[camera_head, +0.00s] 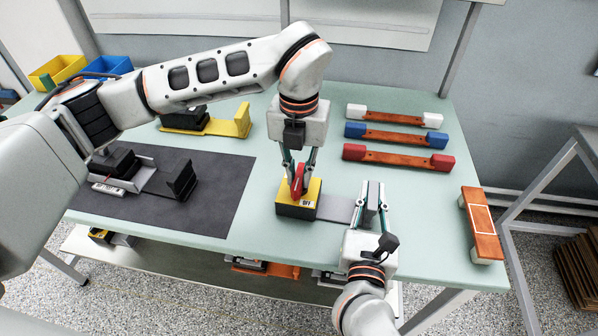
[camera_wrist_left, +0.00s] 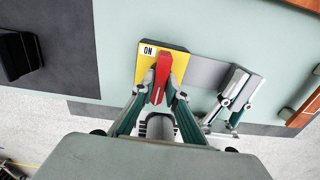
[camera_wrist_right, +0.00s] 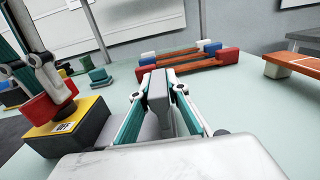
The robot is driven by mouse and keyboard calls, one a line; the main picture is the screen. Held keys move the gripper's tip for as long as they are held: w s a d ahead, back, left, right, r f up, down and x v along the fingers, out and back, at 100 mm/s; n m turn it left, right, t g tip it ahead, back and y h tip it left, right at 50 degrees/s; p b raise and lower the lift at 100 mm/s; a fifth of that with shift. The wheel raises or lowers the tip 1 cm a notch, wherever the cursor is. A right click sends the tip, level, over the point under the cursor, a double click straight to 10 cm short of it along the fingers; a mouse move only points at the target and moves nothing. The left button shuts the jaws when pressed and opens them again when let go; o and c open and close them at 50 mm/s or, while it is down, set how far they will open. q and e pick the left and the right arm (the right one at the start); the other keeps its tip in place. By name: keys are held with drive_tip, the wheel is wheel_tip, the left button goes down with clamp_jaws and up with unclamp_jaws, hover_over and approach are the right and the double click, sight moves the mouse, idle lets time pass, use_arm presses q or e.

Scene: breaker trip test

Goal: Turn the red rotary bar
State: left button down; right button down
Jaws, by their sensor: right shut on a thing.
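The red rotary bar (camera_head: 297,183) stands on a yellow-topped black box; the yellow top (camera_head: 283,197) bears an OFF label at its front, and an ON label shows in the left wrist view. My left gripper (camera_head: 299,178) points down over the box. Its fingers straddle the bar (camera_wrist_left: 162,72), one on each side, open; contact is hard to tell. A grey plate (camera_head: 337,208) extends right from the box to an upright grey tab (camera_head: 373,194). My right gripper (camera_wrist_right: 161,98) is shut on this tab (camera_wrist_right: 157,88).
Several orange bars with coloured end blocks (camera_head: 395,159) lie behind right. An orange-topped piece (camera_head: 484,228) lies at the right table edge. A dark mat (camera_head: 222,190) with a black and grey fixture is at left. A yellow bracket (camera_head: 228,125) stands behind it.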

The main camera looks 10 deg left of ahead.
idle(0.4)
use_arm(q)
drive_tip(key=m, duration=0.4)
drive_tip(key=shift+m, duration=0.3)
drive_tip(key=m, duration=0.4)
drive_tip(key=shift+m, duration=0.3)
drive_tip(key=m, duration=0.4)
drive_tip(key=shift+m, duration=2.4)
drive_tip(key=c, duration=2)
unclamp_jaws()
